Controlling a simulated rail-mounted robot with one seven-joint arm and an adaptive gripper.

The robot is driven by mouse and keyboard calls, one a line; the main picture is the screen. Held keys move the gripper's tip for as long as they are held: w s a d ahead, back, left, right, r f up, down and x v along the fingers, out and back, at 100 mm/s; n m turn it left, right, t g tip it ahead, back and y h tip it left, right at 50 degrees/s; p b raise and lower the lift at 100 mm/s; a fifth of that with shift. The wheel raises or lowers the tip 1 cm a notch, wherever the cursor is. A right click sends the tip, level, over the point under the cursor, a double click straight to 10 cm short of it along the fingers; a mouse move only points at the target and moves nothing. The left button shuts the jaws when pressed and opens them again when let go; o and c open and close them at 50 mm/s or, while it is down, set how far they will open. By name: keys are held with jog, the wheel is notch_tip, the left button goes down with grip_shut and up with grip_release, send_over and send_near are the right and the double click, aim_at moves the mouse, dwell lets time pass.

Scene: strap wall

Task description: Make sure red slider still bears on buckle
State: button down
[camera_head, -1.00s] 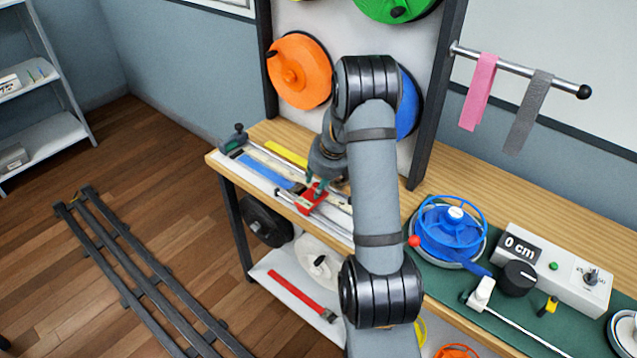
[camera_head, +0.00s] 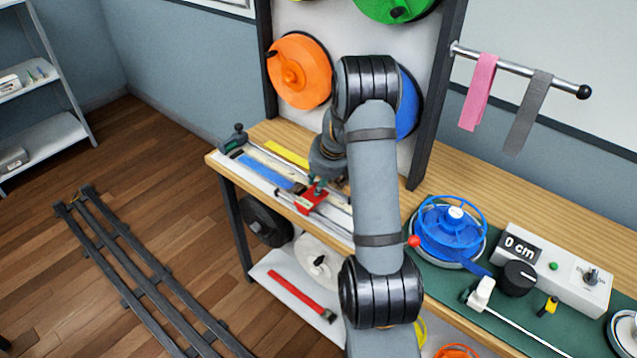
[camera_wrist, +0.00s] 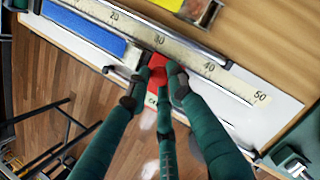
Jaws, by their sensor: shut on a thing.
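The red slider (camera_head: 308,203) sits on the long measuring rail at the bench's front edge. It also shows in the wrist view (camera_wrist: 157,66), partly covered by my fingers, near the middle of the printed scale. My gripper (camera_head: 317,186) has its green fingers down around the slider; in the wrist view its fingertips (camera_wrist: 158,82) close on it. A blue strap (camera_wrist: 85,30) lies along the scale and ends at a small metal piece, likely the buckle (camera_wrist: 133,57), just left of the slider. My finger hides the join, so I cannot tell touching from a small gap.
A yellow strip (camera_head: 287,153) lies behind the rail. A blue reel (camera_head: 450,228) and a box reading 0 cm (camera_head: 555,265) stand to the right. Spools hang on the upright board behind. Pink (camera_head: 477,92) and grey (camera_head: 528,112) straps hang from a bar.

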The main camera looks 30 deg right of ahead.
jog(key=shift+w, duration=0.1)
jog(key=shift+w+a+r+p, duration=0.15)
jog(key=shift+w+r+p, duration=0.05)
jog(key=shift+p, duration=0.25)
jog(key=shift+w+a+f, duration=0.1)
jog(key=shift+w, duration=0.25)
jog(key=c, duration=1.5)
grip_release()
jog(key=shift+a+f, duration=0.1)
jog(key=shift+c, duration=0.2)
jog(key=v, duration=1.2)
